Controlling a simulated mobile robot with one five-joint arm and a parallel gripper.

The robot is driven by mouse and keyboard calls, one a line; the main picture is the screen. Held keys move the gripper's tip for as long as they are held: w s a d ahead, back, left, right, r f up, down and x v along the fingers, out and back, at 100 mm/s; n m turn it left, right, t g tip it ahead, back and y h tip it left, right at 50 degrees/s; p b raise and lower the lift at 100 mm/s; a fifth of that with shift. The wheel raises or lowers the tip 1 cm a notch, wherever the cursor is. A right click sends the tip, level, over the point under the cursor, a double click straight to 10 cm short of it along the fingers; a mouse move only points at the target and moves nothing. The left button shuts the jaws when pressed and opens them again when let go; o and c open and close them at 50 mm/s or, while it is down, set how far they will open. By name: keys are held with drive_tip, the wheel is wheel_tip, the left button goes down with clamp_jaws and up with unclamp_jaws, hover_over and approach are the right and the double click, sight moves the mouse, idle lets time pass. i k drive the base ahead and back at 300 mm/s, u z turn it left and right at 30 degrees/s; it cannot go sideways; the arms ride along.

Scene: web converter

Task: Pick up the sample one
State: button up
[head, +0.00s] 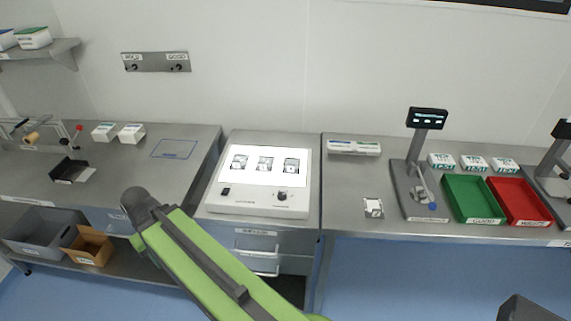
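A light box (214,201) stands on the middle bench with its white panel lit. Three small dark-framed pieces lie in a row on the panel: a left piece (240,162), a middle piece (265,164) and a right piece (291,166). They may be the samples, but I cannot read which is sample one. My green arm link crosses the lower middle of the view, with a dark joint at its upper left end, in front of the benches. I cannot make out my gripper or its fingers.
A small white card (373,207) lies on the right bench. Beyond it are a stand with a screen (427,118), a green tray (473,198) and a red tray (519,202). White boxes (131,133) and a black holder (69,171) are on the left bench.

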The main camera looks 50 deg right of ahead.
sight(265, 161)
drive_tip(key=z, duration=0.1)
drive_tip(key=i, duration=1)
drive_tip(key=u, duration=0.1)
